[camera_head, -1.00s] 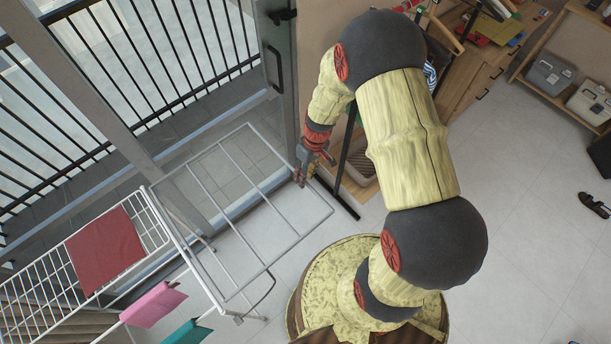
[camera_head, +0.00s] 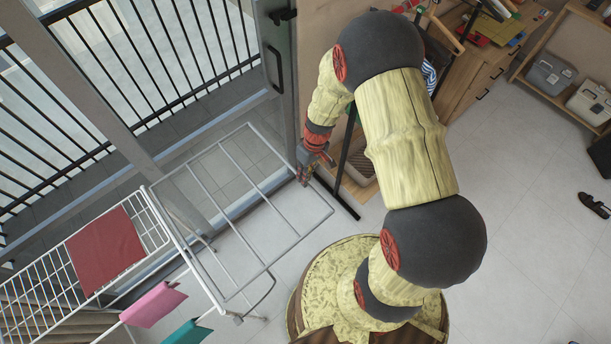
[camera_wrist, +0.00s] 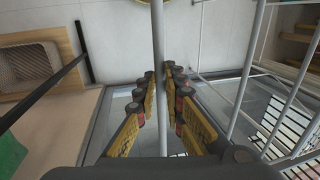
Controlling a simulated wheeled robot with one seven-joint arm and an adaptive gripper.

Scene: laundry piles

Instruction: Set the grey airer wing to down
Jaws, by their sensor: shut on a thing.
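The grey airer wing (camera_head: 263,200) is a thin metal frame with several crossbars. In the head view it stands out to the right from the airer's main rack (camera_head: 40,284), spread outward, not hanging; its exact tilt is hard to judge. My gripper (camera_head: 302,177) is at the wing's outer bar, on the right side of the frame. In the wrist view the outer bar (camera_wrist: 158,40) runs between the two fingers of my gripper (camera_wrist: 161,84), which are shut on it.
A red cloth (camera_head: 104,250), a pink cloth (camera_head: 153,304) and a teal cloth (camera_head: 187,333) hang on the airer. A glass door with a dark handle (camera_head: 274,68) stands behind the wing. A dark stand foot (camera_head: 336,198) lies close right of my gripper. Open floor (camera_head: 530,230) lies right.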

